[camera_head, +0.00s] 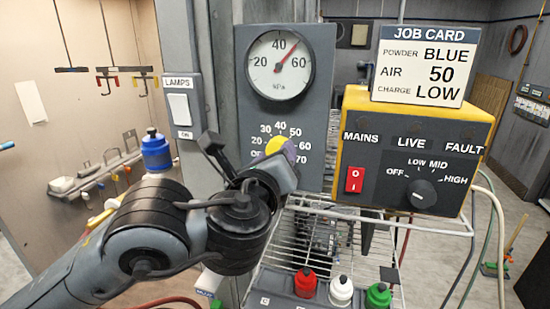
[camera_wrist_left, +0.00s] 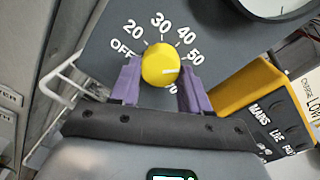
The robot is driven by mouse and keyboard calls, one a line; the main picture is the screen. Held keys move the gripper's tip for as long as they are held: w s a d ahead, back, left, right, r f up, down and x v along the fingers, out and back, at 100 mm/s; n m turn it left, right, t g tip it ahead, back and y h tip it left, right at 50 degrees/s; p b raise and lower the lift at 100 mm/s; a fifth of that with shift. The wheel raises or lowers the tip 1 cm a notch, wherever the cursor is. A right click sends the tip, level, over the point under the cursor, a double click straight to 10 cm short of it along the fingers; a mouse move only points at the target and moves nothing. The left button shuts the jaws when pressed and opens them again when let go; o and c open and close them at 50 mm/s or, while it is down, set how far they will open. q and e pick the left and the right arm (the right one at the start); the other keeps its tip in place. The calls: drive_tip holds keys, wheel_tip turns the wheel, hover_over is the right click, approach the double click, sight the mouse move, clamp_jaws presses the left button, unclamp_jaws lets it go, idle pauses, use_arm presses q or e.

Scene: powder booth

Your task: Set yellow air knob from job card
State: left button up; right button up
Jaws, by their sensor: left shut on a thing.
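The yellow air knob (camera_head: 275,146) sits on the grey gauge panel, ringed by numbers from 20 to 70. My left gripper (camera_head: 287,153) is shut on it; in the left wrist view the purple fingers (camera_wrist_left: 161,84) flank the yellow knob (camera_wrist_left: 160,64). The knob's white line points right, a little below the 50 in that view. The 60 is hidden there by a finger. The round pressure gauge (camera_head: 279,65) has its red needle midway between 40 and 60, near 50. The job card (camera_head: 425,53) reads powder BLUE, air 50, charge LOW. My right gripper is not in view.
A yellow control box (camera_head: 475,117) with a red mains switch (camera_head: 355,180) and black charge knob (camera_head: 423,194) stands right. A lamps switch (camera_head: 179,109) is left of the panel.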

use_arm(q)
drive_tip(key=o, duration=1.1)
drive_tip(key=shift+c, duration=0.2)
drive_tip(key=shift+s, duration=0.1)
drive_tip(key=p+v, duration=0.8)
drive_tip(key=v, duration=0.2)
drive_tip(key=shift+s+p, duration=0.3)
drive_tip(key=shift+p, duration=0.05)
drive_tip(key=shift+a, duration=0.15)
